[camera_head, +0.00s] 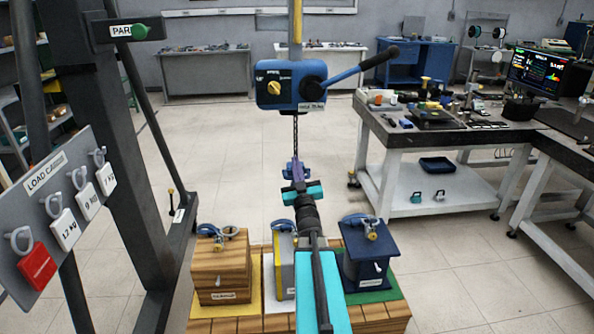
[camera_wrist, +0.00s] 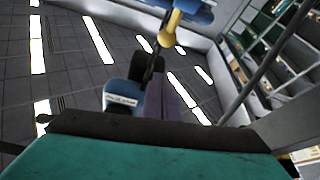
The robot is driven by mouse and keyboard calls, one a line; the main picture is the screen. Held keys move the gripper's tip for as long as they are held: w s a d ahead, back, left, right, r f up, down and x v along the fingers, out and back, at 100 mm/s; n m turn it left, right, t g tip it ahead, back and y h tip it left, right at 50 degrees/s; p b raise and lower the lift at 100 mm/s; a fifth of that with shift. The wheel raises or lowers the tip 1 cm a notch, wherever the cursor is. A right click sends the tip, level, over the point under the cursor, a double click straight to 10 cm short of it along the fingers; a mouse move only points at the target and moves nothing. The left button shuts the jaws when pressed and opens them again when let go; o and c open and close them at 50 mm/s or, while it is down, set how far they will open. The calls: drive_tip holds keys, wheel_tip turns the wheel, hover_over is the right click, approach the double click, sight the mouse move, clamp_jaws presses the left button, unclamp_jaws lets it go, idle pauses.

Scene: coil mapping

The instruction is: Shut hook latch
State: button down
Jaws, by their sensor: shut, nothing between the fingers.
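A blue hoist body (camera_head: 290,86) with a yellow knob hangs on a yellow post in the head view. A dark chain (camera_head: 296,130) runs down from it to a small blue hook block (camera_head: 288,172). In the wrist view, the blue hook block (camera_wrist: 120,95) carries a white label, with the chain (camera_wrist: 152,68) above it. My gripper (camera_head: 298,168) is at the hook, its purple fingers (camera_wrist: 157,82) shut and empty, close beside the block. I cannot tell whether they touch. The hook's latch is too small and partly hidden, so its position cannot be told.
Below stand a wooden crate (camera_head: 220,268), a grey block (camera_head: 283,265) and a dark blue block (camera_head: 367,252), each with a shackle on top. A panel with tagged shackles (camera_head: 60,195) is at left. A workbench (camera_head: 450,140) stands at right. Open floor lies behind.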

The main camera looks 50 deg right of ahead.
drive_tip(key=shift+w+d+f+p, duration=0.2)
drive_tip(key=shift+d+f+p, duration=0.15)
drive_tip(key=shift+f, duration=0.5)
drive_tip(key=shift+w+d+f+p, duration=0.2)
drive_tip(key=shift+d+f, duration=0.2)
drive_tip(key=shift+f, duration=0.4)
drive_tip(key=shift+a+f+b, duration=0.15)
drive_tip(key=shift+b, duration=0.2)
